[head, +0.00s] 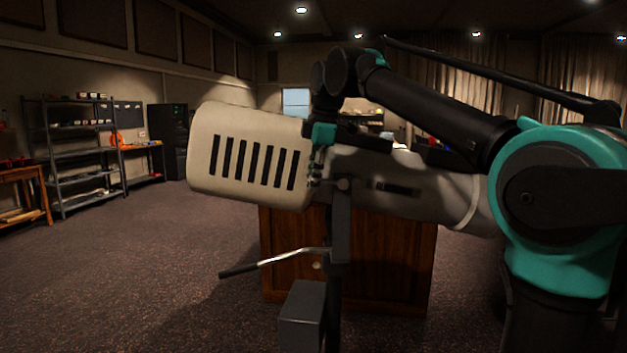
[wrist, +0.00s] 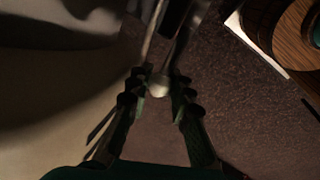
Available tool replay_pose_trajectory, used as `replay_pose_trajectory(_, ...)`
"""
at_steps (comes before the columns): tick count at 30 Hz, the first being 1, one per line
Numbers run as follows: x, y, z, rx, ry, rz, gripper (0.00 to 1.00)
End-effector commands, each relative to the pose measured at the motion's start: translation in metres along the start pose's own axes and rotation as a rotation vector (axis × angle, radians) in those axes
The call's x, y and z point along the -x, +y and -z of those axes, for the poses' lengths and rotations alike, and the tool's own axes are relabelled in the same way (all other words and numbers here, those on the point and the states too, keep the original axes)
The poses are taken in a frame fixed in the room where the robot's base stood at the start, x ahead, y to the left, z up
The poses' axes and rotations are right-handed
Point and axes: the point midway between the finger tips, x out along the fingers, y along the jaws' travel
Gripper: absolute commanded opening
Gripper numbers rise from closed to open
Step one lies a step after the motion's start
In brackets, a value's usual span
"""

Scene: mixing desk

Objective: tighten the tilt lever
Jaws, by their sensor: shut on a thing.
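A large cream lamp-like housing (head: 205,155) with black slots sits tilted on a dark upright bracket (head: 341,225). My gripper (head: 315,180) reaches down at the housing's right end, close to the bracket. In the wrist view, my gripper (wrist: 158,92) has its two ridged fingers closed around a pale rounded knob (wrist: 159,86). A thin rod rises from it, which I take to be the tilt lever (wrist: 152,40). The lever is too small and covered to make out in the head view. A bent silver rod with a black grip (head: 240,270) sticks out left below the bracket.
A wooden cabinet (head: 390,265) stands behind the bracket, and a grey box (head: 302,312) is fixed low on the stand. Metal shelves (head: 75,155) line the left wall. The carpet at left is clear. The housing lies close beside my fingers in the wrist view.

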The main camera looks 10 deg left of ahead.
Motion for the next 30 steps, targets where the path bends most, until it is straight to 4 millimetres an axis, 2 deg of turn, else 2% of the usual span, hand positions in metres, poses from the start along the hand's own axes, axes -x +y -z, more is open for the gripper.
replay_pose_trajectory(1,-0.001,-0.001,0.0,0.0,-0.001,0.002,0.21)
replay_pose_trajectory(6,-0.001,-0.001,0.0,0.0,0.0,0.002,0.42)
replay_pose_trajectory(22,0.001,0.0,0.0,-0.004,0.013,-0.002,0.42)
replay_pose_trajectory(30,0.013,0.002,-0.004,-0.039,0.165,-0.033,0.42)
